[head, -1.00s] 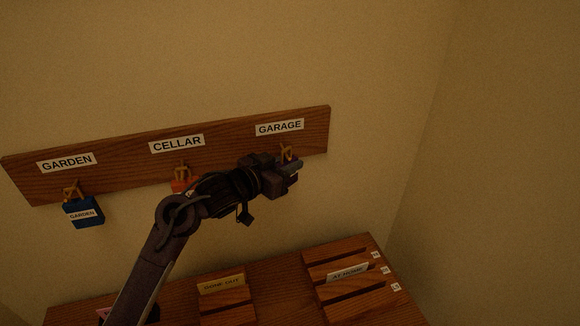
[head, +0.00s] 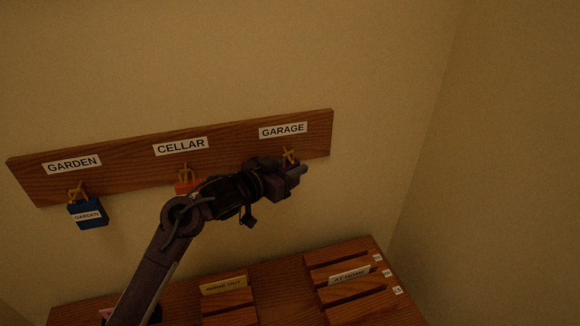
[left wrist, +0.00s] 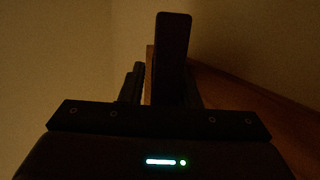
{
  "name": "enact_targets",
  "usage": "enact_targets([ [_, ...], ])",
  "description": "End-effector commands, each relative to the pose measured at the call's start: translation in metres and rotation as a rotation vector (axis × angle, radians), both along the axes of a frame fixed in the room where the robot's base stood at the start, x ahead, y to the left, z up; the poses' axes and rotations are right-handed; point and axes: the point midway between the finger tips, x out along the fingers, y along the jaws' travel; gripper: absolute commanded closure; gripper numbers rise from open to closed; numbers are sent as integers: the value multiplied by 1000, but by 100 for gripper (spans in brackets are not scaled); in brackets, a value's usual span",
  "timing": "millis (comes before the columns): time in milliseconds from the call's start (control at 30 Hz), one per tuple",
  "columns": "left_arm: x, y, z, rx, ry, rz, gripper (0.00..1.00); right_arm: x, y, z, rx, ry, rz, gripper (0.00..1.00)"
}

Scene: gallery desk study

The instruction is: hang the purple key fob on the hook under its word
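A wooden board (head: 119,166) on the wall bears the words GARDEN, CELLAR and GARAGE (head: 283,130), each above a brass hook. My left gripper (head: 298,173) is at the GARAGE hook (head: 290,155), just below the word. The purple key fob is almost wholly hidden behind the gripper in the head view. In the left wrist view a tall dark slab (left wrist: 172,58), seemingly the fob, stands between the fingers. A gap shows between it and the left finger (left wrist: 133,84), so the fingers look open around it. My right gripper is out of view.
A blue fob (head: 88,214) labelled GARDEN hangs under GARDEN. An orange-red fob (head: 184,188) is under CELLAR, partly hidden by my arm. Below, a wooden desk piece (head: 275,279) carries slotted racks (head: 366,291) with cards. The wall right of the board is bare.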

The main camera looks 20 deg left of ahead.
Motion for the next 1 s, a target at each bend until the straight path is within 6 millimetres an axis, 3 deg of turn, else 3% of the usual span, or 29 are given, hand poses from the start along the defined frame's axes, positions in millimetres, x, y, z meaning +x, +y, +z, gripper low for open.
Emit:
enact_targets([
  [100,2,4,1,-2,-1,10,55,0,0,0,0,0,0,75],
  [633,1,9,3,-2,-6,20,55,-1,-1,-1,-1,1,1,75],
  [1000,-53,26,9,4,-3,8,55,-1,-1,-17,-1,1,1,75],
])
